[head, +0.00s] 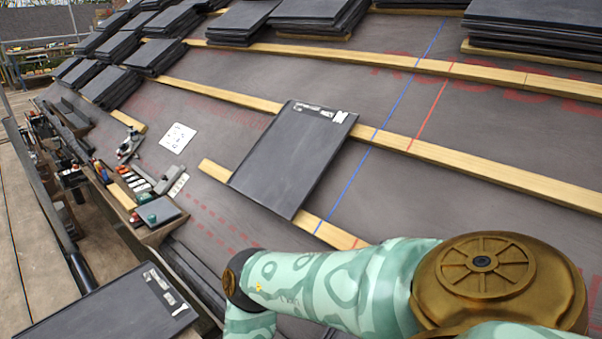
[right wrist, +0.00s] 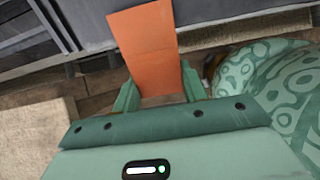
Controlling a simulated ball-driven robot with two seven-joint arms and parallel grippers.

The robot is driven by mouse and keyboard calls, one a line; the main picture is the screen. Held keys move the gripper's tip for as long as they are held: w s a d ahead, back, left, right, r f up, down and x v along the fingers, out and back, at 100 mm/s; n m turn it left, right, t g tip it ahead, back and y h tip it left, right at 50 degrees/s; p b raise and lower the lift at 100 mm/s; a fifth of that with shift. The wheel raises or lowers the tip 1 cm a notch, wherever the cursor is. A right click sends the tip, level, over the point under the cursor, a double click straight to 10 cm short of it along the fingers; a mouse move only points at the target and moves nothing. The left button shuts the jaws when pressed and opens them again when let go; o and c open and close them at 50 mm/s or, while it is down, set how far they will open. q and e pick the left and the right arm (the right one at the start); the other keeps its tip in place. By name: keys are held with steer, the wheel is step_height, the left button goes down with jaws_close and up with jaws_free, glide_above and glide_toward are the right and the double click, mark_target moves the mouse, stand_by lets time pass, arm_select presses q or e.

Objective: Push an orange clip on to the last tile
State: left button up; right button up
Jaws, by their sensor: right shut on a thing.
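The orange clip (right wrist: 146,45) is a flat orange strip in the right wrist view. My right gripper (right wrist: 158,88) is shut on its near end, and the clip stretches away from the fingers toward dark grey slabs (right wrist: 60,12). I cannot tell whether the clip touches them. A single dark tile (head: 290,160) lies tilted across two battens in the head view, with a pale label at its top edge. Another dark labelled tile (head: 100,312) is at the lower left. My right gripper is outside the head view; only its arm shows. My left gripper is in neither view.
Wooden battens (head: 480,175) cross the grey membrane, with stacks of tiles (head: 310,15) higher up. A tray of tools (head: 150,212) and a white sheet (head: 178,138) lie left of the tile. Scaffold boards (head: 35,230) run along the left edge.

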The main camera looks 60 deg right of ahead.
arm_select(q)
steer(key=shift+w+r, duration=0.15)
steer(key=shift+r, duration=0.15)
arm_select(e)
steer(key=shift+s+d+r, duration=0.1)
steer(key=shift+d+r, duration=0.1)
steer(key=shift+d, duration=0.1)
steer(key=o, duration=1.5)
steer(key=shift+c, duration=0.2)
arm_select(q)
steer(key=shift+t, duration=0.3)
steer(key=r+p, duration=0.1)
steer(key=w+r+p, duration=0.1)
steer(key=p, duration=0.1)
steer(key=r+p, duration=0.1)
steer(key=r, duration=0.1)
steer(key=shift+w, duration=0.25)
arm_select(e)
steer(key=v, duration=0.7)
steer(key=shift+a, duration=0.1)
